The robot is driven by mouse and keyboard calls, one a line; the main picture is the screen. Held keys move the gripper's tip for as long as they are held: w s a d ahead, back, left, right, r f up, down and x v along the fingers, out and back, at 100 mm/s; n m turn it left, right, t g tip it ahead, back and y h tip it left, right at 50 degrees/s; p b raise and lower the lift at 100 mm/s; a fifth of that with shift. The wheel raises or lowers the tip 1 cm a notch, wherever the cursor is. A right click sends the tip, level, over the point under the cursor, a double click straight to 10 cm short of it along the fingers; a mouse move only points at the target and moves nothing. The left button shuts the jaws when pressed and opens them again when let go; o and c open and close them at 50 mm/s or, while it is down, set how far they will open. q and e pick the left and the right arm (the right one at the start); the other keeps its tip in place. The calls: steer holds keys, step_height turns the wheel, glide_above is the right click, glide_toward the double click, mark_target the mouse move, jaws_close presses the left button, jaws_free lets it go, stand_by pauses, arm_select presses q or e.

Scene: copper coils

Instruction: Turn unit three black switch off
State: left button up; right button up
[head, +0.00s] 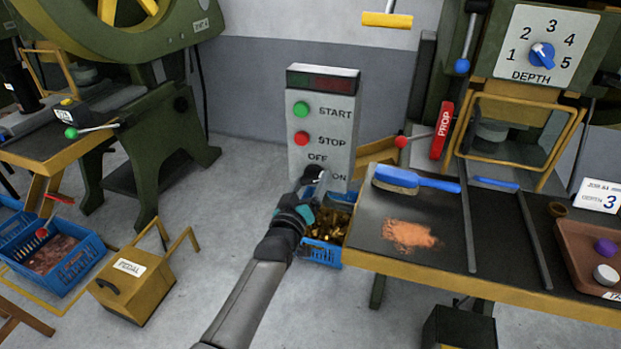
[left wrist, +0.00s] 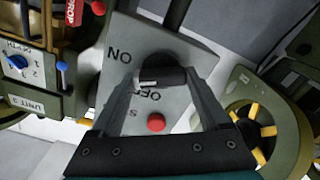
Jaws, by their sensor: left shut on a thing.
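The grey control box (head: 341,165) stands by the wall, with a green START button (head: 301,109), a red STOP button (head: 301,139) and a black switch (head: 313,173) between OFF and ON labels. In the left wrist view, seen upside down, the black switch (left wrist: 164,74) sits between the fingertips of my left gripper (left wrist: 162,80), which is shut on it. A white mark shows at the switch's left end there, and the exact setting is hard to tell. In the head view my left gripper (head: 312,190) partly covers the switch's lower side. My right gripper is out of view.
A bench (head: 440,278) with a blue brush (head: 415,182) and copper-coloured dust stands right of the box. A blue crate (head: 321,254) of brass-coloured bits sits below the gripper. A yellow pedal (head: 138,283) is on the floor at left.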

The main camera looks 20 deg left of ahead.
arm_select(q)
steer(key=n, duration=0.2)
steer(key=shift+n+p, duration=0.3)
steer(key=shift+n, duration=0.1)
steer(key=n, duration=0.2)
steer(key=shift+n, duration=0.4)
steer(key=n, duration=0.4)
steer(key=shift+n+b, duration=0.3)
steer(key=shift+n, duration=1.1)
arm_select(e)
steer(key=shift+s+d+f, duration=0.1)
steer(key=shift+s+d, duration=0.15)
arm_select(q)
steer(key=o, duration=1.2)
steer(key=shift+o, duration=0.2)
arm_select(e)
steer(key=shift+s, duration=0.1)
